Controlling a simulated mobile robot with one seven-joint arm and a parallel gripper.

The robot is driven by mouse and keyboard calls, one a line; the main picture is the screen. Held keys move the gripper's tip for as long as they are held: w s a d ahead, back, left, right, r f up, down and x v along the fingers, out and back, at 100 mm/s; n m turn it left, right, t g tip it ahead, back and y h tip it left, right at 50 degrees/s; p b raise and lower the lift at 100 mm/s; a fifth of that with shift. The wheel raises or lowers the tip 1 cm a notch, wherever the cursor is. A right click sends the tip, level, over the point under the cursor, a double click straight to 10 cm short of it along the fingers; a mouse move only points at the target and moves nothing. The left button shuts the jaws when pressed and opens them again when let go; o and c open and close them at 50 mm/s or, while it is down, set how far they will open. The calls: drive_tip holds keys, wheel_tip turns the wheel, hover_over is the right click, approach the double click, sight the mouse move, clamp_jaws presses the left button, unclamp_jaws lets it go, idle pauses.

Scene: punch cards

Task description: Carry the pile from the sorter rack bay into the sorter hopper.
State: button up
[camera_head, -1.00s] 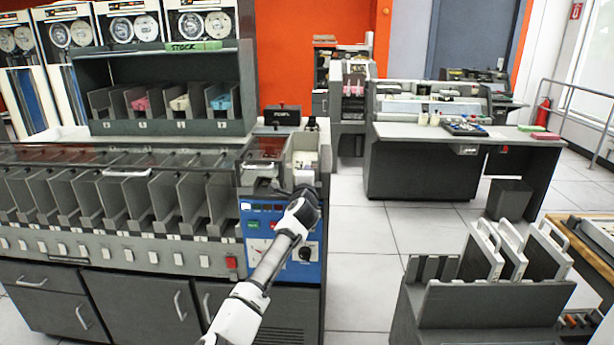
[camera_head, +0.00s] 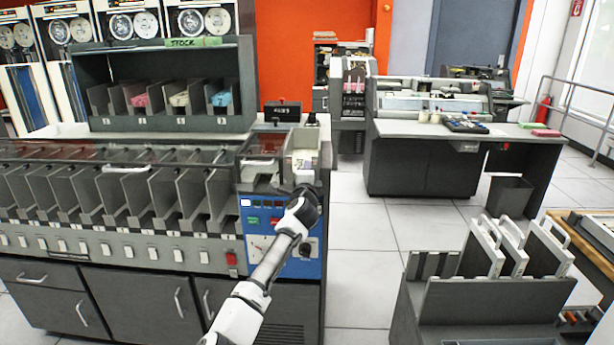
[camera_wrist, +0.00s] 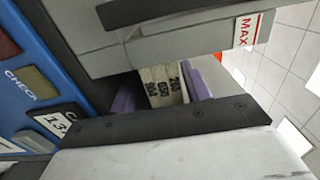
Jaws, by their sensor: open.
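The sorter (camera_head: 120,280) stands at the left, with its hopper (camera_head: 305,143) at the right end above a blue control panel (camera_head: 283,238). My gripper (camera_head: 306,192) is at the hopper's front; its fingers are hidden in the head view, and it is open. In the wrist view a purple pile (camera_wrist: 122,104) with a cream printed band (camera_wrist: 160,86) sits between grey hopper walls beside a MAX label (camera_wrist: 246,32). No jaw is seen closed on it. The sorter rack (camera_head: 160,85) shows pink (camera_head: 141,100), cream (camera_head: 180,99) and blue (camera_head: 221,98) piles; its leftmost bay looks empty.
A row of sorter pockets (camera_head: 100,195) lies left of the panel. A grey holder with upright plates (camera_head: 490,285) stands at the front right. A desk with equipment (camera_head: 430,160) is behind it. The tiled floor (camera_head: 365,250) between them is clear.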

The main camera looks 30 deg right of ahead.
drive_tip(key=shift+f, duration=0.4)
drive_tip(key=shift+r+p, duration=0.4)
drive_tip(key=shift+p, duration=0.05)
drive_tip(key=shift+s+a+r, duration=0.1)
drive_tip(key=shift+s+a, duration=0.05)
drive_tip(key=shift+s, duration=0.05)
drive_tip(key=p+v, duration=0.4)
drive_tip(key=v, duration=0.5)
idle(1.0)
